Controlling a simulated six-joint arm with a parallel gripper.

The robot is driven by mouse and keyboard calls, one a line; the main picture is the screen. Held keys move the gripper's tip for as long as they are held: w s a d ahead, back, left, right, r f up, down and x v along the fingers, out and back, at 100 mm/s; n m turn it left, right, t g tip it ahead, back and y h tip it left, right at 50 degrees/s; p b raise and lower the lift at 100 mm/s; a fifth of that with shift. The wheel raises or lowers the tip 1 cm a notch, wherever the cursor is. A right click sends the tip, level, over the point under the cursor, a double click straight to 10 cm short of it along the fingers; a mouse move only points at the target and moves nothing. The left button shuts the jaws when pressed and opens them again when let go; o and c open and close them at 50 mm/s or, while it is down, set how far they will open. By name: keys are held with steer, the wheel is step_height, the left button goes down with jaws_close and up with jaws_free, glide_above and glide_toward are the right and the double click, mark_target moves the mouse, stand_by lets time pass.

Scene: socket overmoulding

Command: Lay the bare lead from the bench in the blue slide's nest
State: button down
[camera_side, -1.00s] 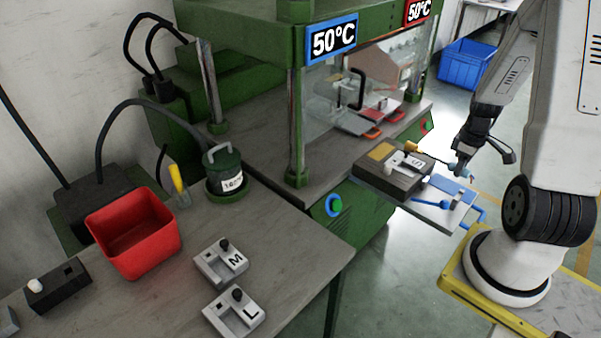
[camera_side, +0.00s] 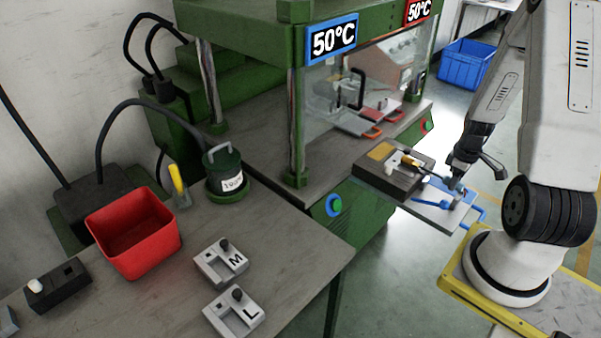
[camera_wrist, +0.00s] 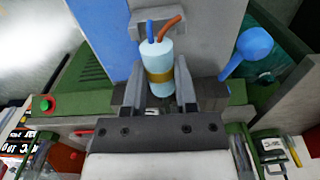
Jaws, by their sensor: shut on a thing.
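My gripper (camera_side: 457,184) is low over the blue slide (camera_side: 443,208), just in front of the green press. It is shut on the bare lead, whose light blue cylindrical end with a gold band (camera_wrist: 158,62) sits between the fingers in the wrist view. A blue and an orange wire stick out of that end. I cannot tell whether the lead touches the nest, which is largely hidden.
A blue ball-ended lever (camera_wrist: 255,45) is right of the fingers in the wrist view. Blocks M (camera_side: 222,262) and L (camera_side: 235,312) and a red bin (camera_side: 133,235) are on the bench.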

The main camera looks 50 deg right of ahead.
steer(key=shift+f, duration=0.75)
steer(key=shift+f, duration=0.1)
steer(key=shift+c, duration=1.6)
jaws_free()
steer(key=shift+r, duration=3.9)
